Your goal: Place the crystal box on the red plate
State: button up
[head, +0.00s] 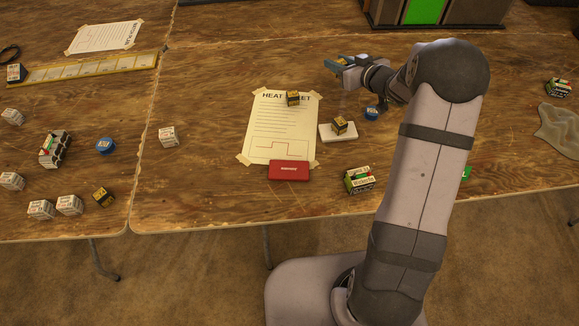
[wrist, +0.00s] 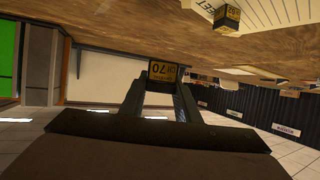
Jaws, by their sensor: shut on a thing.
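My gripper (head: 338,70) is raised at the back of the table, to the upper right of the heat sheet. In the wrist view, my gripper (wrist: 160,88) is shut on a small black and yellow box (wrist: 163,71), whose label reads upside down. The held box is hard to make out in the head view. A flat red piece with a white label (head: 289,171) lies at the lower edge of the sheet. Similar black and yellow boxes sit on the sheet (head: 292,98), on a white plate (head: 340,125) and at the front left (head: 103,197).
The heat sheet (head: 270,140) is taped down. A blue round tin (head: 371,112) stands near my wrist, and a striped box (head: 359,180) stands right of the red piece. Several white boxes (head: 69,204) stand on the left. My arm hides part of the right side.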

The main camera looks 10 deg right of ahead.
jog(key=s+a+n+g+y, duration=0.2)
jog(key=s+a+n+y, duration=0.15)
jog(key=a, duration=0.25)
jog(key=n+g+y, duration=0.5)
jog(key=n+g, duration=0.5)
jog(key=g, duration=0.1)
send_over(286, 169)
jog(key=f, duration=0.1)
jog(key=shift+f, duration=5.05)
jog(key=shift+f, duration=0.1)
jog(key=o, duration=1)
